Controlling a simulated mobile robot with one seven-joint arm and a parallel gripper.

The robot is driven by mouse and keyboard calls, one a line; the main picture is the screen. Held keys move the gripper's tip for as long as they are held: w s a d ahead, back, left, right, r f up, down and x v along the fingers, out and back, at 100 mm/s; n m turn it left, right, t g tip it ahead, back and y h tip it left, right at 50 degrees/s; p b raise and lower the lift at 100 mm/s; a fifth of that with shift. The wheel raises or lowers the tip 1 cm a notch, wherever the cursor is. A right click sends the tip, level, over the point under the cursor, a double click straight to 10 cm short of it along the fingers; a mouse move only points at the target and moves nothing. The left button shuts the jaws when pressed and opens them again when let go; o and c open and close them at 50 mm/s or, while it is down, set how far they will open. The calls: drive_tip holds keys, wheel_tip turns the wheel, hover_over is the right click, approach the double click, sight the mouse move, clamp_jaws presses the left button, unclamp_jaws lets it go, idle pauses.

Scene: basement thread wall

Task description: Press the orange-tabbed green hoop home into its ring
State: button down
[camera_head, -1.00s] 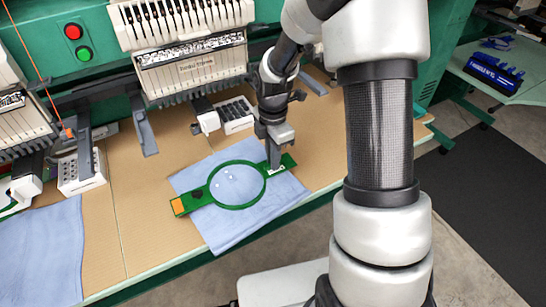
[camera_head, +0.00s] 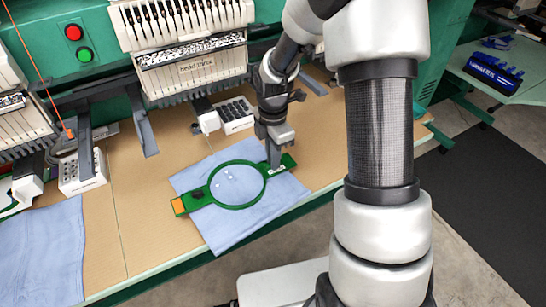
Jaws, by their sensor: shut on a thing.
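The green hoop (camera_head: 212,194) lies on a light blue cloth (camera_head: 226,227) on the tan worktable. Its orange tab (camera_head: 178,205) points left, and a green arm sticks out to the right. A few small white spots show on the cloth inside the hoop. My gripper (camera_head: 275,166) points down at the hoop's right arm and is shut on it, beside a white label. The fingertips partly hide that arm. I cannot tell from this view whether the hoop is seated in its ring, as the ring is not distinct.
Embroidery machine heads (camera_head: 194,65) stand behind the table, with dark brackets reaching forward. White bobbin trays (camera_head: 233,114) sit at the back. Another blue cloth (camera_head: 42,250) lies at left. The table's front edge is close to the hooped cloth.

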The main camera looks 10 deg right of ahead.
drive_tip(key=shift+f, duration=0.4)
idle(0.5)
drive_tip(key=c, duration=1.7)
unclamp_jaws()
drive_tip(key=shift+c, duration=0.2)
wheel_tip(320, 180, up, 17)
drive_tip(key=p, duration=0.2)
drive_tip(key=s+d+r+m+t+p, duration=0.1)
drive_tip(key=s+r+m+t+p, duration=0.4)
drive_tip(key=s+r+m, duration=1.5)
drive_tip(key=shift+d+m+t+p, duration=0.25)
drive_tip(key=shift+m+p, duration=0.35)
drive_tip(key=shift+p, duration=1.25)
drive_tip(key=shift+s+a+r, duration=0.1)
